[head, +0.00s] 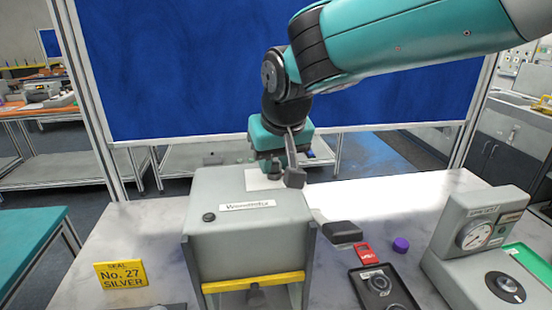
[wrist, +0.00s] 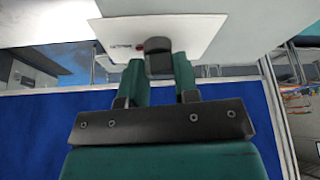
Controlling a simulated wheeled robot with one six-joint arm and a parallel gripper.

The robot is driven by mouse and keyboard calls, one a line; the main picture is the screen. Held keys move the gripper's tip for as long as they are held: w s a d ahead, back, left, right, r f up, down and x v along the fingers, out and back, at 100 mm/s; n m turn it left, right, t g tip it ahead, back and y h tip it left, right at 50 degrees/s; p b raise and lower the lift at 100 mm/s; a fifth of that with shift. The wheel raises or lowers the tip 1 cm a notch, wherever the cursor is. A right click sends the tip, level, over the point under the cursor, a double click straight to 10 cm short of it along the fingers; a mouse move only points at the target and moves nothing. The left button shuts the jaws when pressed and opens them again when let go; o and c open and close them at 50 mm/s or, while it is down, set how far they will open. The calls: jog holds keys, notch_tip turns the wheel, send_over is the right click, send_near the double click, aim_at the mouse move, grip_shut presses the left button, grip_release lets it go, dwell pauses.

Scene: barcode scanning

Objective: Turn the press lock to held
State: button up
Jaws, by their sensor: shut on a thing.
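The grey press (head: 245,225) stands on the marble-patterned table, with a nameplate and a small black button on top and a yellow bar across its front. My gripper (head: 272,168) is behind its far side, and its fingertips are partly hidden in the head view. In the wrist view my gripper (wrist: 160,70) is shut on a dark knob (wrist: 158,46), which appears to be the press lock. The knob sits in front of a white plate (wrist: 195,35) with small dark lettering and a red mark. The lettering is too small to read, so I cannot tell the lock's setting.
A black tray (head: 387,290), a red tag (head: 365,254), a purple cap (head: 400,244) and a grey gauge unit (head: 468,245) are at the right. A blue board (head: 200,70) stands behind the table.

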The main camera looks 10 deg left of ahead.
jog(key=shift+r+m+t+h, duration=0.15)
jog(key=shift+m+t+h, duration=0.15)
jog(key=shift+m, duration=0.9)
jog(key=o, duration=0.9)
jog(key=v, duration=1.7)
jog(key=shift+a+r, duration=0.15)
